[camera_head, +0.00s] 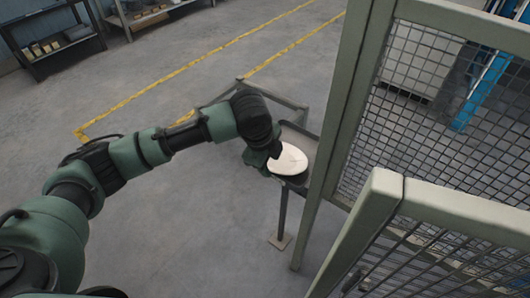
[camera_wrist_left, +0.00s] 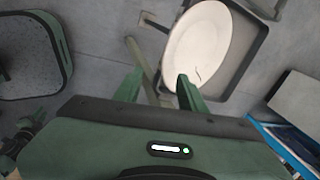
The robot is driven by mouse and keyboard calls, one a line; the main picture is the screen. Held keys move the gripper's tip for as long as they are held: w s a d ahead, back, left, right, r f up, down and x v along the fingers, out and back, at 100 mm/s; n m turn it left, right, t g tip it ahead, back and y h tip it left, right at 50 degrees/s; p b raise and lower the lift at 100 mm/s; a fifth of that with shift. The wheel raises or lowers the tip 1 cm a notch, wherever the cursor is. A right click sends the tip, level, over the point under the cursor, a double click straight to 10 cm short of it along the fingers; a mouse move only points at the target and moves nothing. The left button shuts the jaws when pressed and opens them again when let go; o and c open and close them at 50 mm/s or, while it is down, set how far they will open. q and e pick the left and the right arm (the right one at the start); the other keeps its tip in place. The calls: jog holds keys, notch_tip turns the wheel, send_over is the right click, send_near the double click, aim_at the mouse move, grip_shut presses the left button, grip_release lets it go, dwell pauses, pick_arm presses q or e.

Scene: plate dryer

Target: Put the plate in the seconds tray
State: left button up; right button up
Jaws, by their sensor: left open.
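The white plate (camera_head: 288,160) is at a dark tray (camera_head: 301,137) on a thin-legged stand beside the fence. In the left wrist view the plate (camera_wrist_left: 196,42) shows a dark crack-like line near its lower edge. It covers the left part of the dark tray (camera_wrist_left: 247,62); whether it lies flat or leans on the rim I cannot tell. My left gripper (camera_head: 265,158) is at the plate's left edge. In the wrist view the gripper (camera_wrist_left: 159,84) is open; its right fingertip overlaps the plate's near rim and its left fingertip is clear of it. My right gripper is out of view.
A green mesh fence (camera_head: 345,110) stands close to the right of the tray, with a lower panel (camera_head: 400,215) in front. A metal frame (camera_head: 275,97) is behind the tray. Shelves (camera_head: 60,45) stand far back left. The floor at left is clear, with yellow lines.

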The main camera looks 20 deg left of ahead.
pick_arm(q)
jog(key=shift+w+a+r+m, duration=0.3)
jog(key=shift+w+a+r, duration=0.1)
jog(key=shift+a+r, duration=0.4)
jog(key=shift+f, duration=0.15)
jog(key=shift+x, duration=3.8)
jog(key=shift+a, duration=0.15)
grip_shut()
jog(key=shift+f, duration=0.1)
